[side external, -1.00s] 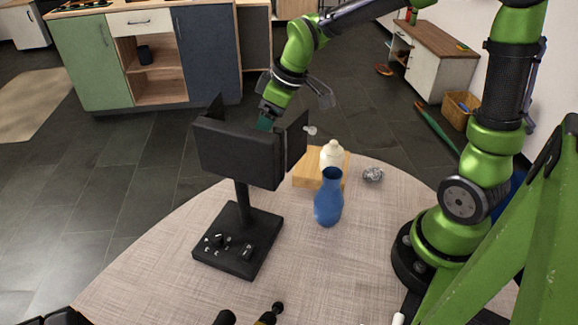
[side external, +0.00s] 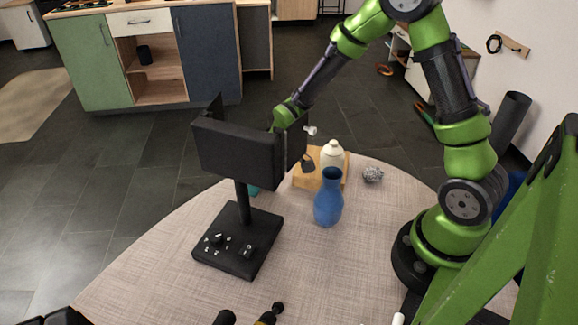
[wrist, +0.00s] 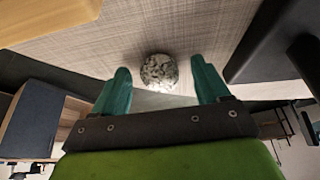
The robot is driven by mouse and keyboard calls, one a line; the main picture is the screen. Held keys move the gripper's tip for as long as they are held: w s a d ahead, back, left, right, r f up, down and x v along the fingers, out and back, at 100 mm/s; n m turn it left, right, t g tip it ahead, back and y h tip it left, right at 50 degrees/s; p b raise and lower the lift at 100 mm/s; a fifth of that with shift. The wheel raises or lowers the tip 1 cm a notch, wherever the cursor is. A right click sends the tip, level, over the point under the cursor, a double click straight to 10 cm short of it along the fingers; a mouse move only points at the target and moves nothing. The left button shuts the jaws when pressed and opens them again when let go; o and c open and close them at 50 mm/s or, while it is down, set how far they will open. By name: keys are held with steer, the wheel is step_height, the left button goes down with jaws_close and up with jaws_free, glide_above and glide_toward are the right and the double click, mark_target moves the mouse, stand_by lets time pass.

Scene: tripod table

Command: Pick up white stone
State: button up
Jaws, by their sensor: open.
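In the wrist view, a rounded, speckled grey-white stone (wrist: 159,72) lies on the table near its edge. My gripper (wrist: 160,66) is open, with its two teal fingers on either side of the stone and visible gaps to both. In the side view, the black panel hides most of my gripper; a bit of teal finger shows below it. A small grey-white speckled lump (side external: 372,174) lies right of the wooden block in that view. I cannot tell whether it is the same stone.
The black panel on a stand (side external: 237,150) is close to my gripper and shows as a dark shape at right in the wrist view (wrist: 275,40). A wooden block (side external: 306,180), a white bottle (side external: 332,155) and a blue vase (side external: 328,200) stand to the right.

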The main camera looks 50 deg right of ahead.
steer(key=shift+c, duration=0.2)
steer(key=c, duration=1.1)
